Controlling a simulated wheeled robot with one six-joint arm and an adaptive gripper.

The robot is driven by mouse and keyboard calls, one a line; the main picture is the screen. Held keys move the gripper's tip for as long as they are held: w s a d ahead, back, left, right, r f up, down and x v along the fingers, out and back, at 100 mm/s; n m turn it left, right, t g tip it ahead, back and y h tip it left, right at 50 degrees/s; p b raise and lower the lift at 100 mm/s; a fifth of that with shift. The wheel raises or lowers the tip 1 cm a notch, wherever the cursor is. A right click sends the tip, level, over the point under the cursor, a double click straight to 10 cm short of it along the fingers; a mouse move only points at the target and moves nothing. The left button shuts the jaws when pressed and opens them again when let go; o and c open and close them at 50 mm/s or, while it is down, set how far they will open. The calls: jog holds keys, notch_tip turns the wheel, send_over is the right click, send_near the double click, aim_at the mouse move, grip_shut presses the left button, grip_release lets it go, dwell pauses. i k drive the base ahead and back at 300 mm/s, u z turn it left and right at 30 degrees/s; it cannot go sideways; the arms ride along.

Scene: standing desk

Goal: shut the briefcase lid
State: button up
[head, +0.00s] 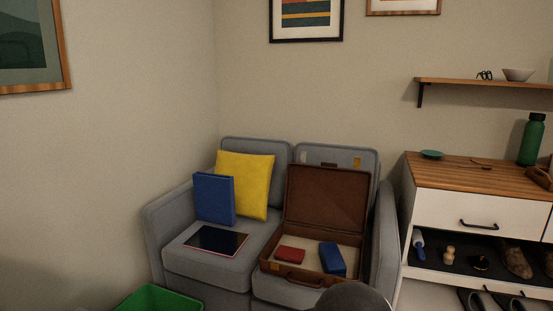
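The brown briefcase (283,272) lies on the right seat of a grey sofa. Its lid (326,200) stands open, raised nearly upright at the back against the sofa's backrest. Inside the lower half are a small red item (290,255) at the left and a blue item (332,258) at the right. The handle shows on the front side. My gripper's fingers are not visible. A dark rounded shape at the bottom edge, possibly part of my arm, hides the briefcase's front right corner.
On the left seat are a yellow cushion (255,180), a blue binder (213,198) and a dark tablet-like item (217,240). The sofa's right arm (385,240) stands close beside the briefcase. A green bin (158,299) and a cabinet (440,208) flank the sofa.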

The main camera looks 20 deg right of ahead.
aim_at(327, 196)
jog(key=u, duration=0.3)
jog(key=i, duration=0.7)
jog(key=z, duration=0.45)
jog(key=i, duration=0.75)
jog(key=z, duration=0.7)
